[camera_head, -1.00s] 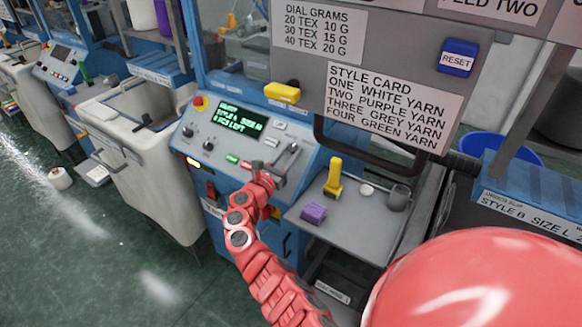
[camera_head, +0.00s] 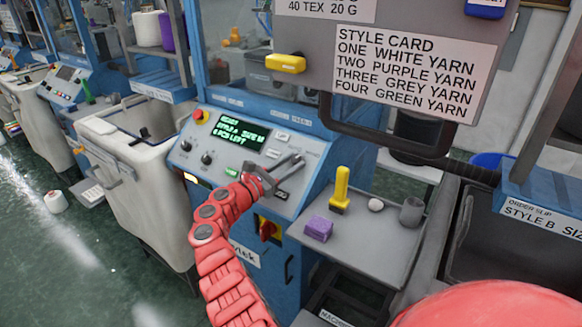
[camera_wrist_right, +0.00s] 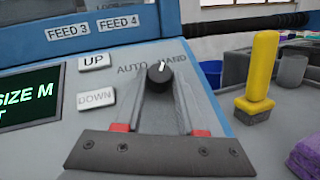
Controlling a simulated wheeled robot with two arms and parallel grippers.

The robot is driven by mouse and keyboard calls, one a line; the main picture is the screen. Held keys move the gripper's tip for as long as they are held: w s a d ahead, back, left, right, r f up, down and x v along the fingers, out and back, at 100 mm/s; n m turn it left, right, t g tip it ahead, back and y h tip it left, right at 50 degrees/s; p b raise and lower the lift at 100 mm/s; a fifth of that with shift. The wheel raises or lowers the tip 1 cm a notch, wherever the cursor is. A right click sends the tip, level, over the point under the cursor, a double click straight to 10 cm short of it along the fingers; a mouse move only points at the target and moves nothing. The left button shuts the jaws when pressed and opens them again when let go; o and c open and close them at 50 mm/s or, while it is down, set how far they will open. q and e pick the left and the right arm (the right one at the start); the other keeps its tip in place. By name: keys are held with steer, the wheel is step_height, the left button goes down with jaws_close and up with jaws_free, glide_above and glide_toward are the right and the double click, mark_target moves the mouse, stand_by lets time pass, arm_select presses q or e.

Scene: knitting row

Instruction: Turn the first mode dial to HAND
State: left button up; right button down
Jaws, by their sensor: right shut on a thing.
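The mode dial (camera_wrist_right: 159,73) is a small black knob on the grey control panel (camera_head: 224,170), with AUTO printed to its left and HAND to its right. The dial partly hides the start of HAND. Its white mark points up and slightly right in the right wrist view. My right gripper (camera_wrist_right: 160,82) is shut on the dial, one finger on each side. In the head view my right gripper (camera_head: 296,161) reaches over the right part of the panel, and I cannot make out the dial there. My left gripper is not in view.
UP (camera_wrist_right: 94,60) and DOWN (camera_wrist_right: 95,97) buttons and a green-text screen (camera_head: 235,131) lie left of the dial. A grey side table (camera_head: 365,240) at right holds a yellow-handled tool (camera_head: 341,188), a purple block (camera_head: 318,229) and a grey cup (camera_head: 412,211).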

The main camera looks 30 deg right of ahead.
steer(key=shift+r, duration=0.1)
steer(key=c, duration=0.5)
jaws_free()
steer(key=shift+a, duration=0.1)
steer(key=a, duration=0.5)
steer(key=s+a+f, duration=0.1)
steer(key=a, duration=0.5)
steer(key=s+a+f+b, duration=0.1)
steer(key=a, duration=0.5)
steer(key=shift+s+f, duration=0.15)
steer(key=shift+f, duration=0.05)
